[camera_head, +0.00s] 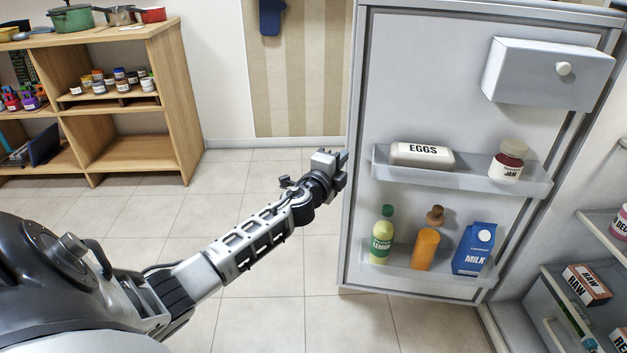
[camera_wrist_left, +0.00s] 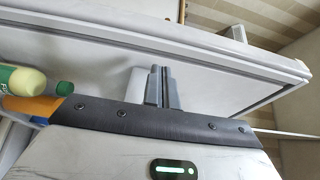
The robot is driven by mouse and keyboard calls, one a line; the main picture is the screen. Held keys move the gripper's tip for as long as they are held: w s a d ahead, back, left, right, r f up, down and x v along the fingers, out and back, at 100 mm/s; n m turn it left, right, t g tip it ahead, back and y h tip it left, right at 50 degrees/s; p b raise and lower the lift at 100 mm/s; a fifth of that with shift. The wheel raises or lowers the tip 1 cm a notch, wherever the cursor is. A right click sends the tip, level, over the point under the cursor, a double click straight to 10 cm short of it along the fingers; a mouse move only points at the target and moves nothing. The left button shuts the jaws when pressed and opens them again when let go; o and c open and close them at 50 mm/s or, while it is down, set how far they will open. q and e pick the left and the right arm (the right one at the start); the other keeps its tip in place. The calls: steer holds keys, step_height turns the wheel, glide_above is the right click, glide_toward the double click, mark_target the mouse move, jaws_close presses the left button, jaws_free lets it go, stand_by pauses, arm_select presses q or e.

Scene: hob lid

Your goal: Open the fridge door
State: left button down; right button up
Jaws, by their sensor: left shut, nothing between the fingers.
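The fridge door (camera_head: 470,115) stands wide open in the head view, its inner side with shelves facing me. My left gripper (camera_head: 343,158) is at the door's left, free edge, shut with nothing between its fingers. In the left wrist view the shut fingers (camera_wrist_left: 163,84) point at the door (camera_wrist_left: 95,68), close to its inner side near the edge; I cannot tell whether they touch it. The fridge interior (camera_head: 600,225) shows at the right with shelves and food. The outer face of the door and its handle are hidden. My right gripper is not in view.
The door's shelves hold eggs (camera_head: 422,155), jam (camera_head: 507,160), a lemon bottle (camera_head: 382,237), an orange bottle (camera_head: 426,240) and milk (camera_head: 474,249). A wooden shelf unit (camera_head: 178,90) stands at the back left. The tiled floor (camera_head: 245,185) between it and the door is clear.

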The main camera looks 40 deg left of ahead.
arm_select(q)
steer(key=s+a, duration=0.2)
steer(key=s, duration=0.8)
steer(key=shift+a, duration=0.35)
